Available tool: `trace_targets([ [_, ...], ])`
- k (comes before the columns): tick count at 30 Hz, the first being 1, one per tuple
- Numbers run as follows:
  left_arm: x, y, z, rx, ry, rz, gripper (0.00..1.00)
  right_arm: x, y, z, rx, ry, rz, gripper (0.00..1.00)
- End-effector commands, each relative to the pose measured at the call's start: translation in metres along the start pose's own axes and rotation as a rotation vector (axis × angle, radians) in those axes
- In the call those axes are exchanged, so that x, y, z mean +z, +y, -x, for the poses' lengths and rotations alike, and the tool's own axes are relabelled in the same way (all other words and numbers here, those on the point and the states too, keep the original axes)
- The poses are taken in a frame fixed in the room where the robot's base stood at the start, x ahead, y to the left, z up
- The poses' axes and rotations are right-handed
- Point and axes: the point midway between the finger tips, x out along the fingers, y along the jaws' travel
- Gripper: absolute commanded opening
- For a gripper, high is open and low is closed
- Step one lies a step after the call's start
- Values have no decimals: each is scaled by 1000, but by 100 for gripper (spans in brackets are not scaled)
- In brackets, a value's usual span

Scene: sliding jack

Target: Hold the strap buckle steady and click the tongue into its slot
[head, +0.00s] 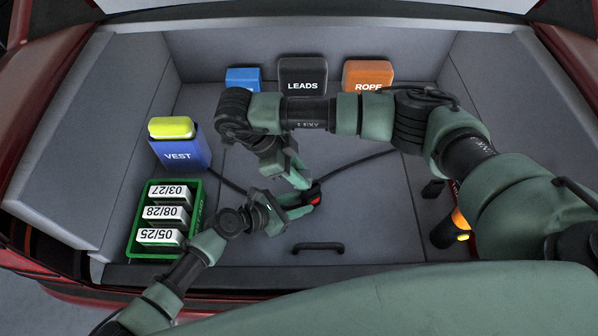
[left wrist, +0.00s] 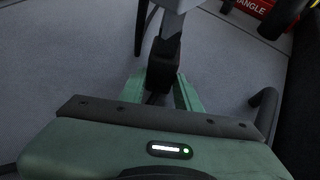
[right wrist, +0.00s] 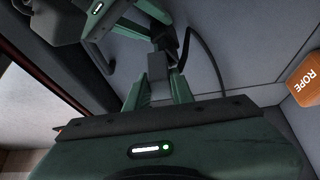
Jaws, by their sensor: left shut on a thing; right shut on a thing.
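The black strap buckle (head: 316,195) with its red button is near the middle of the trunk floor. My left gripper (head: 303,207) is shut on it from the lower left; the dark buckle body (left wrist: 163,65) shows between its fingers in the left wrist view. My right gripper (head: 300,182) reaches down from above, shut on a grey block (right wrist: 158,92), which appears to be the tongue end. The two grippers are very close together. The fingers hide the joint, so I cannot tell whether the tongue is in the slot.
Black strap (head: 355,165) runs to the right. A floor handle (head: 318,247) lies just below the grippers. A green crate (head: 137,238) and blue VEST box (head: 180,152) stand left. LEADS (head: 303,75) and ROPE (head: 368,75) boxes stand at the back. An orange-black item (head: 458,222) is at right.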

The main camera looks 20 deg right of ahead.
Motion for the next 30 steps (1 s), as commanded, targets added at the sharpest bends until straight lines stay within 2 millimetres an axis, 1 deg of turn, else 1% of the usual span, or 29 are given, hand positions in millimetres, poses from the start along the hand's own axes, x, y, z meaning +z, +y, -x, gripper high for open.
trace_targets([
  [11,0,0,0,0,0,0,0,0,0,0,3,0,-5,0],
  [14,0,0,0,0,0,0,0,1,2,-1,33,1,-59,0],
  [16,0,0,0,0,0,0,0,2,5,-2,85,0,-150,0],
  [17,0,0,0,0,0,0,0,2,7,-3,115,2,-205,0],
  [20,0,0,0,0,0,0,0,2,11,-4,247,3,-443,0],
  [23,0,0,0,0,0,0,0,0,14,-2,407,4,-726,0],
  [24,0,0,0,0,0,0,0,-3,14,0,469,5,-841,0],
  [30,0,0,0,0,0,0,0,-18,8,10,768,4,-1386,0],
])
